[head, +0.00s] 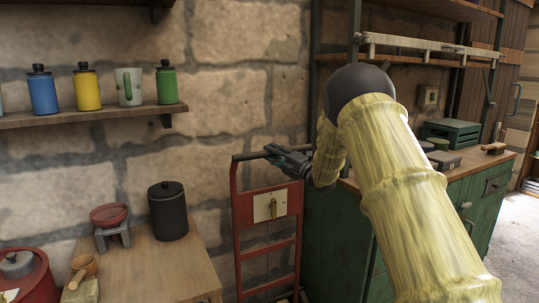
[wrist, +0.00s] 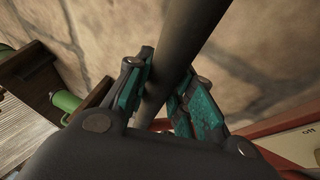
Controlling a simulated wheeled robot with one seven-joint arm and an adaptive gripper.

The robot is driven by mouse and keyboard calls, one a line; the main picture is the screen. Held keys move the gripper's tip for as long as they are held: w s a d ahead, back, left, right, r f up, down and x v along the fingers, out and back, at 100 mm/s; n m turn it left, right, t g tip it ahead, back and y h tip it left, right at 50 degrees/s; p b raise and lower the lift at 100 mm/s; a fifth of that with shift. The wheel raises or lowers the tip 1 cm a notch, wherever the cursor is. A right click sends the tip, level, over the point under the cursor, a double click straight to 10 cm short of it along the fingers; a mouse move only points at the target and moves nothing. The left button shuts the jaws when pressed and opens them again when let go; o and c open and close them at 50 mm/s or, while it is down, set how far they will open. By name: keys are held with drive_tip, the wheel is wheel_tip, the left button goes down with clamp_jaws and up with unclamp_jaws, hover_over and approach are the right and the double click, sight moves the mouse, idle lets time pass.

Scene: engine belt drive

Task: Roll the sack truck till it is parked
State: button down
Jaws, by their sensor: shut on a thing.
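The red sack truck (head: 238,218) stands upright against the stone wall in the head view, between the wooden table and the green cabinet. A pale plate with a small lever is fixed on its upper frame. Its dark handle bar (head: 255,155) runs along the top; the bar also crosses the wrist view (wrist: 182,40). My gripper (head: 274,156) is shut on this handle bar, with the teal finger pads on either side of it in the wrist view. The lower end of the truck and its wheels are cut off or hidden in the head view.
A wooden table (head: 150,270) with a black canister (head: 168,211) and a red scale (head: 110,216) stands left of the truck. A green cabinet (head: 335,235) stands close on its right. A shelf (head: 80,116) with canisters hangs above the table. Open floor shows at far right.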

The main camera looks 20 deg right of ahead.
drive_tip(key=shift+r, duration=0.15)
drive_tip(key=c, duration=1.7)
unclamp_jaws()
drive_tip(key=o, duration=0.5)
drive_tip(key=shift+w+a+f, duration=0.1)
drive_tip(key=shift+w+f, duration=0.15)
drive_tip(key=shift+w, duration=0.05)
drive_tip(key=shift+s+r, duration=0.1)
drive_tip(key=shift+s, duration=0.05)
drive_tip(key=shift+s, duration=0.1)
drive_tip(key=shift+s+d+f, duration=0.2)
drive_tip(key=shift+s+d, duration=0.05)
drive_tip(key=shift+d, duration=0.05)
drive_tip(key=v, duration=1.1)
drive_tip(key=shift+s+d+r, duration=0.1)
drive_tip(key=shift+d, duration=0.05)
